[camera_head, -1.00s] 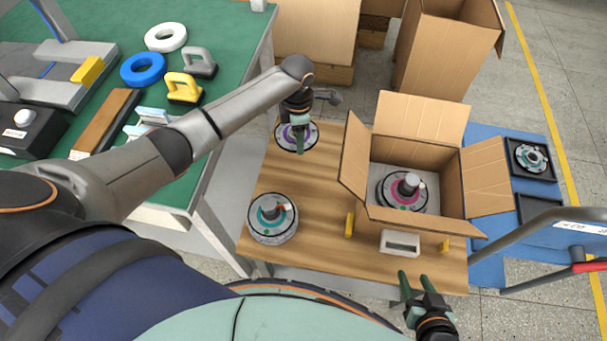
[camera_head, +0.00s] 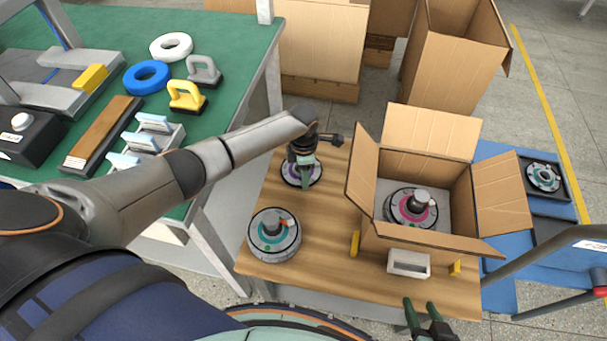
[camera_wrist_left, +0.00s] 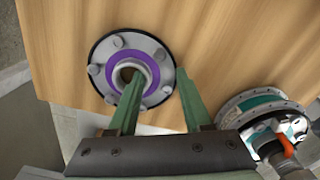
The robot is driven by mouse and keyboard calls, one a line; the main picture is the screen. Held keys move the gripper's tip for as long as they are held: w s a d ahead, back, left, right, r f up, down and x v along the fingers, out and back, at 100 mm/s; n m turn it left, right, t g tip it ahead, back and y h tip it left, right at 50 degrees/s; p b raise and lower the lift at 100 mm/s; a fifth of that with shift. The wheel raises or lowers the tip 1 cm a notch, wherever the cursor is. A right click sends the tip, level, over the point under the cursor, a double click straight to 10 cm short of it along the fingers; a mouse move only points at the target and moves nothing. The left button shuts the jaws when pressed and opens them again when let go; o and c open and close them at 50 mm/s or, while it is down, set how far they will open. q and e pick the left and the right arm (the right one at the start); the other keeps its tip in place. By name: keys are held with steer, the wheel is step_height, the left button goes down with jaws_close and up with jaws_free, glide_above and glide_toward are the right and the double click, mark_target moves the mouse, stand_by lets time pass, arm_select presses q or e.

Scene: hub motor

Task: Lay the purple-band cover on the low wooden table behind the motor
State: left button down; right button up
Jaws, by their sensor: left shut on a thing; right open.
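The purple-band cover (camera_head: 313,178) is a grey disc with a purple ring, at the far left part of the low wooden table (camera_head: 330,240). My left gripper (camera_head: 303,178) is shut on it from above. In the left wrist view, one finger is at the hub hole of the cover (camera_wrist_left: 150,69) and the other is beside its rim. The cover looks flat and near the tabletop; I cannot tell if it touches. The motor (camera_head: 273,235), with a teal ring and upright shaft, stands nearer me. My right gripper (camera_head: 419,303) is open and empty at the table's front edge.
An open cardboard box (camera_head: 455,215) on the table holds a pink-ringed motor (camera_head: 412,207). The green workbench (camera_head: 225,40) is at left. Bare tabletop separates motor and box.

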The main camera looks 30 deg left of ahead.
arm_select(q)
steer(key=shift+f, duration=0.1)
steer(key=c, duration=0.8)
jaws_free()
steer(key=shift+f, duration=0.1)
steer(key=o, duration=0.5)
arm_select(e)
steer(key=shift+w, duration=0.15)
arm_select(q)
steer(key=shift+r+p, duration=2.15)
steer(key=shift+r, duration=4.05)
arm_select(e)
steer(key=shift+s+d+r, duration=0.1)
steer(key=shift+s+r, duration=0.05)
steer(key=shift+r, duration=0.55)
steer(key=shift+s+d+r, duration=0.1)
steer(key=shift+s+r, duration=0.05)
steer(key=shift+r, duration=0.5)
